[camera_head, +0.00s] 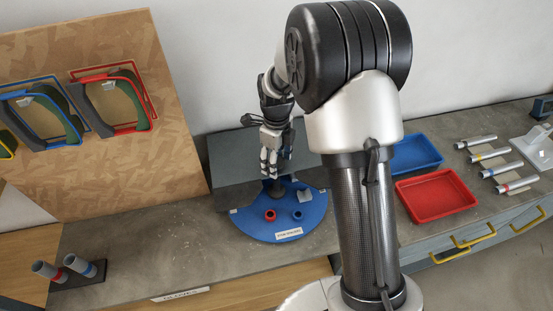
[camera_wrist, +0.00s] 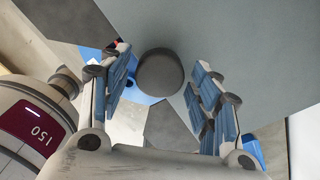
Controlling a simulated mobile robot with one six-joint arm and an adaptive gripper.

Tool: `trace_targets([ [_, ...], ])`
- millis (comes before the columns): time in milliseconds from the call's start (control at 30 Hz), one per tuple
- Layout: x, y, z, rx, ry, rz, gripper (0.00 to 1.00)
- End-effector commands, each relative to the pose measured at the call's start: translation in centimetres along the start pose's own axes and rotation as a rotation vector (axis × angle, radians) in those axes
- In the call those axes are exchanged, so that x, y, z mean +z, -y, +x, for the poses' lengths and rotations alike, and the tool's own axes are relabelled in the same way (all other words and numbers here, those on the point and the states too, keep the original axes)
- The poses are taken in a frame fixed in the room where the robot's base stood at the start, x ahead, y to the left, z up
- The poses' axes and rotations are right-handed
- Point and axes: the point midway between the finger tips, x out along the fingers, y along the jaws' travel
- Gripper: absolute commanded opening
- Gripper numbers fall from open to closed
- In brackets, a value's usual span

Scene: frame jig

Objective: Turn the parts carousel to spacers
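The parts carousel (camera_head: 262,228) is a round blue disc on the bench, its back part hidden under a grey cover (camera_head: 228,160). A red ring part (camera_head: 270,215), a blue ring part (camera_head: 297,215) and a small grey block (camera_head: 305,196) sit on its exposed part. A white label (camera_head: 289,233) faces front; its text is too small to read surely. A dark knob (camera_head: 277,189) stands near the disc's middle. My gripper (camera_head: 270,170) points down at the knob. In the wrist view the round knob top (camera_wrist: 160,73) shows between the open fingers, with gaps on both sides.
Blue (camera_head: 416,153) and red (camera_head: 436,196) trays stand right of my arm. Several grey tubes with coloured bands (camera_head: 490,156) lie farther right. Two tubes stand in a dark holder (camera_head: 78,272) at front left. A wooden board (camera_head: 95,110) with coloured frames stands at left.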

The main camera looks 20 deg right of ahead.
Motion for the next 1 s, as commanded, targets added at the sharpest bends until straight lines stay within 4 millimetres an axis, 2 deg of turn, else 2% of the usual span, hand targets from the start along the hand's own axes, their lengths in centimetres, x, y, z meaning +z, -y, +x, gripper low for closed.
trace_targets([
  [333, 0.0, 0.0, -0.1, 0.000, 0.000, 0.000, 0.62],
  [467, 0.1, 0.1, -1.1, -0.002, 0.002, 0.000, 0.62],
  [800, 0.1, 0.1, -8.0, -0.003, 0.003, 0.000, 0.62],
  [1000, 0.0, 0.0, -11.0, -0.002, 0.002, 0.000, 0.62],
])
